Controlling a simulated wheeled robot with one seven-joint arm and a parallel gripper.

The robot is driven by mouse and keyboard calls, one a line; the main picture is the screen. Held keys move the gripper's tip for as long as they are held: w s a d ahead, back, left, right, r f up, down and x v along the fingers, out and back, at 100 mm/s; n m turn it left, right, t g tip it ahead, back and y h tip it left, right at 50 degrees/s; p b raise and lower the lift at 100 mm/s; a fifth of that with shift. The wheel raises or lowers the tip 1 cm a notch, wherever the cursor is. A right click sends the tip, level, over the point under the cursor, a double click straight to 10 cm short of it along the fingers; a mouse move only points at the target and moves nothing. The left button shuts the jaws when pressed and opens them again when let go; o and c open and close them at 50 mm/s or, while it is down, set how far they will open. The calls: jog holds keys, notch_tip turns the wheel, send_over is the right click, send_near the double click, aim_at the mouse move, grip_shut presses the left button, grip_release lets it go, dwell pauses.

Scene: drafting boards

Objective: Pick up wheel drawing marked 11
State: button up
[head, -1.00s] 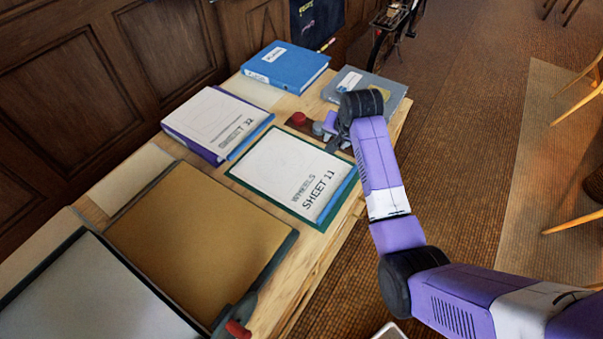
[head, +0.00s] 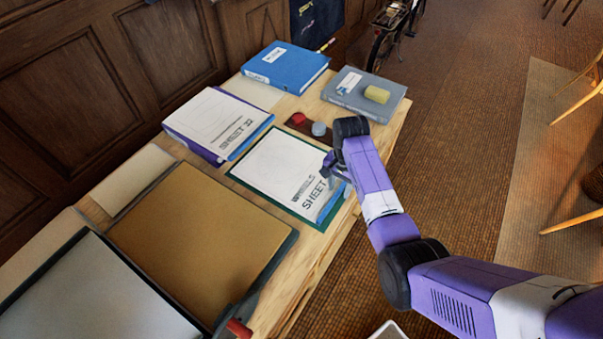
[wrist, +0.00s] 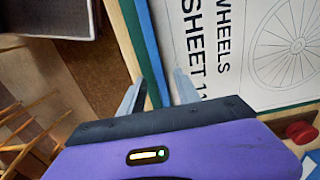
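The wheel drawing (head: 280,165) is a white sheet labelled "WHEELS SHEET 11" with a blue strip along its right edge. It lies on a green board (head: 246,182) on the wooden table. In the wrist view the drawing (wrist: 235,45) shows a spoked wheel and its label. My gripper (head: 330,178) is over the sheet's right-hand end, hiding part of the label. In the wrist view my gripper (wrist: 157,88) is open and empty, its fingers either side of the blue strip. I cannot tell how high the tips are.
A red knob (head: 298,118) is beside the drawing. A tan board (head: 195,240) is nearer.

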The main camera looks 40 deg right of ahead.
jog(key=shift+f, duration=0.55)
grip_shut()
jog(key=shift+r, duration=0.1)
